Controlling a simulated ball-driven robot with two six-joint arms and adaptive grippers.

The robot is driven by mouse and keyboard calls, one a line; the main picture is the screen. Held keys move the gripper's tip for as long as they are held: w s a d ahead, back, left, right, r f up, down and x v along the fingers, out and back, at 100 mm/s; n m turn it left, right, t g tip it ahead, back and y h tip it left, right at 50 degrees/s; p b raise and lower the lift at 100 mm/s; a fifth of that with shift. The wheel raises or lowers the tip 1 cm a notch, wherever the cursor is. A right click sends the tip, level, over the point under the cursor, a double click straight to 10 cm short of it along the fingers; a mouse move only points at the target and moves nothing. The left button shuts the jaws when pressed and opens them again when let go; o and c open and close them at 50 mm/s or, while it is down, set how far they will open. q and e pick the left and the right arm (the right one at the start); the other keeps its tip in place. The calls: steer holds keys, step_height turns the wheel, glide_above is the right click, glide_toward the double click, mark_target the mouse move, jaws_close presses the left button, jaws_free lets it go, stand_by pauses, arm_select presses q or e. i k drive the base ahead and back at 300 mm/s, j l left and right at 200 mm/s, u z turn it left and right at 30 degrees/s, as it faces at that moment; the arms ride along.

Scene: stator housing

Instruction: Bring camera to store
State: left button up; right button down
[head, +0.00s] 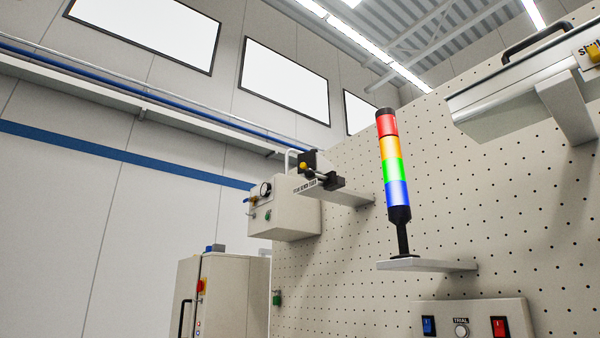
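Neither of my grippers shows in the head view. No thing that I can clearly make out as a camera is in view. A small black device (330,181) with a yellow knob sits at a grey shelf (350,197) on the pegboard wall. It is too small to tell what it is. No place marked as a store can be made out.
A perforated wall (350,260) carries a lit signal tower (391,165) on a small shelf (427,265), a beige box (284,215) with a gauge, and a switch panel (470,320). A beige cabinet (232,295) stands lower left. The floor is out of view.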

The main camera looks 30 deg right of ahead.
mark_target(324, 166)
steer(key=i+l+u, duration=0.65)
steer(key=l, duration=0.25)
steer(key=i+j, duration=0.05)
